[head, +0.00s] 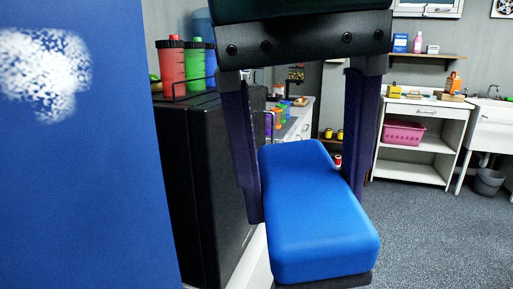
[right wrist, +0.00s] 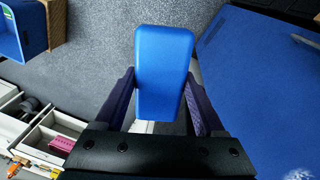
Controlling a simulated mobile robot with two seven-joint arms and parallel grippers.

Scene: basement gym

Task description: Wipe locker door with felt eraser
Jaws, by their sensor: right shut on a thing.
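The felt eraser (head: 318,225) is a blue block with a dark underside. My right gripper (head: 304,195) is shut on it, one finger on each side, and holds it in the air right of the door. The eraser (right wrist: 163,70) also shows between the fingers in the right wrist view. The blue locker door (head: 95,190) fills the left of the head view, with a white smudge (head: 45,70) near its upper left. In the right wrist view the door (right wrist: 262,85) is at the right, apart from the eraser. My left gripper is not in view.
A black cabinet (head: 190,185) stands just right of the door, with red and green bottles (head: 170,68) in a rack on top. A white shelf unit (head: 415,160) with a pink basket (head: 403,133) and a sink (head: 490,125) are at the back right. The grey floor (head: 435,235) at right is clear.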

